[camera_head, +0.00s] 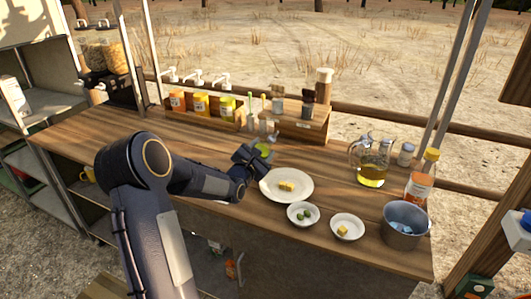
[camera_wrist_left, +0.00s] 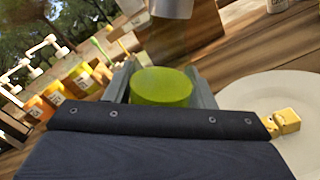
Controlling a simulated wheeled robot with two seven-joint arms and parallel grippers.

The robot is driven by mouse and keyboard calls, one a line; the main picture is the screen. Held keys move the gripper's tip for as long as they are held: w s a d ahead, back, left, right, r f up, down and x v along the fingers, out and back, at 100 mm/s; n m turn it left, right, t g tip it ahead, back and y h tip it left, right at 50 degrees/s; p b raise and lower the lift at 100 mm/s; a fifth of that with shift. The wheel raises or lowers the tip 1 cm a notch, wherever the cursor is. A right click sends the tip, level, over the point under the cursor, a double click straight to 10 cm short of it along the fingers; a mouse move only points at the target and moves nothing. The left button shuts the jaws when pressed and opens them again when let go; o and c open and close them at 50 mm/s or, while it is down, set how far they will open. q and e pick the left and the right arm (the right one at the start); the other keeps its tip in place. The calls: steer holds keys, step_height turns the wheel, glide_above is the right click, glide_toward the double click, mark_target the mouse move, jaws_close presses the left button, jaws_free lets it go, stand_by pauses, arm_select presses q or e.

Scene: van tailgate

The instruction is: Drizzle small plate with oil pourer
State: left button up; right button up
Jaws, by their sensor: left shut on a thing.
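The small plate (camera_head: 304,179) is white and lies on the wooden counter with a piece of yellow food (camera_head: 287,187) on it. In the left wrist view the plate (camera_wrist_left: 243,93) is at the right, with the food (camera_wrist_left: 286,121) near its edge. My left gripper (camera_head: 260,157) is shut on the oil pourer (camera_head: 264,149), just behind and left of the plate. In the left wrist view the pourer's yellow-green oil (camera_wrist_left: 162,87) shows between the fingers; the gripper body hides its lower part. I cannot tell its exact tilt. My right gripper is not in view.
Two small white bowls, one with green pieces (camera_head: 303,223) and one with yellow food (camera_head: 347,240), stand in front. A metal pot (camera_head: 405,236), an oil jug (camera_head: 370,174) and a labelled bottle (camera_head: 421,184) stand at right. Condiment racks (camera_head: 295,123) line the back. The counter's left is clear.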

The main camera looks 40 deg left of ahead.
arm_select(q)
steer(key=m, duration=0.3)
steer(key=shift+a+f, duration=0.1)
steer(key=shift+a, duration=0.2)
steer(key=m, duration=0.2)
steer(key=f+m+b, duration=0.1)
steer(key=d+f+m+b, duration=0.1)
steer(key=m, duration=0.1)
steer(key=shift+w+d+f+m, duration=0.1)
steer(key=shift+f+m, duration=0.15)
steer(key=shift+m, duration=0.05)
steer(key=m+b, duration=0.2)
steer(key=b, duration=0.1)
steer(key=shift+a, duration=0.2)
steer(key=shift+r+m+b, duration=0.2)
steer(key=shift+m+b, duration=0.4)
steer(key=shift+m, duration=0.5)
steer(key=shift+r+m+b, duration=0.2)
steer(key=shift+m+b, duration=0.1)
steer(key=shift+m, duration=0.2)
steer(key=shift+a, duration=0.4)
steer(key=shift+s+d+b, duration=0.2)
steer(key=shift+s+b, duration=0.05)
steer(key=shift+b, duration=0.1)
steer(key=shift+s+d, duration=0.2)
steer(key=shift+d, duration=0.1)
